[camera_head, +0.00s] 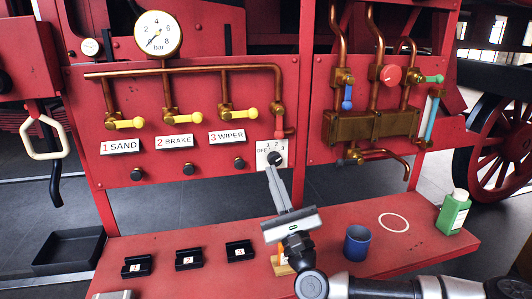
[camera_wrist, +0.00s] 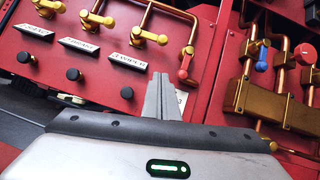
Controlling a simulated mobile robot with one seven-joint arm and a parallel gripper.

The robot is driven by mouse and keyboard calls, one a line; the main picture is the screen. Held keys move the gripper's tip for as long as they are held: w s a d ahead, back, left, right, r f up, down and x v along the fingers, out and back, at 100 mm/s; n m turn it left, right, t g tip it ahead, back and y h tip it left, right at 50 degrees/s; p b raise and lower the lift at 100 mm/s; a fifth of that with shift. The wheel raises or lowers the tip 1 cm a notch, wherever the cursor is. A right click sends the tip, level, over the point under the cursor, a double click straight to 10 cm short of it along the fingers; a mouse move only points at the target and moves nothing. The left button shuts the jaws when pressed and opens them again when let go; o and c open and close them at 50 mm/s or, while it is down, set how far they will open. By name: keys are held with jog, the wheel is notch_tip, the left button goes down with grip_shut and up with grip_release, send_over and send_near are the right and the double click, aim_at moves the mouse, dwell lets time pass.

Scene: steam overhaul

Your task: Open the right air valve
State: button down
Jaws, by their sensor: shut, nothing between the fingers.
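Three brass valves with yellow levers sit in a row on the red panel: the 1 SAND valve (camera_head: 122,122), the 2 BRAKE valve (camera_head: 181,117) and the 3 WIPER valve (camera_head: 238,112), the rightmost of the three. All three levers point right, roughly level. Their yellow levers also show in the wrist view, with the 3 WIPER lever (camera_wrist: 150,36) on the right. My gripper (camera_head: 274,170) is shut and empty, below and right of the 3 WIPER valve. Its fingertips overlap the rotary selector (camera_head: 274,157) in the picture; contact cannot be told. The fingers (camera_wrist: 160,84) point at the panel.
A red-handled valve (camera_head: 279,127) ends the pipe above the selector. Black knobs (camera_head: 188,169) line the lower panel. A brass block (camera_head: 370,126) with blue and green levers stands right. The red shelf (camera_head: 330,270) carries black trays, a blue cup (camera_head: 356,244) and a green bottle (camera_head: 453,213).

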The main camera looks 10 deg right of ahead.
aim_at(240, 114)
jog(key=s+r+p+x, duration=0.1)
jog(key=r+x, duration=0.1)
jog(key=x, duration=1)
jog(key=shift+s+a+r+p, duration=0.25)
jog(key=shift+s+a+p, duration=0.05)
jog(key=shift+w, duration=0.1)
jog(key=shift+r+n+y, duration=0.1)
jog(key=shift+n+y, duration=0.3)
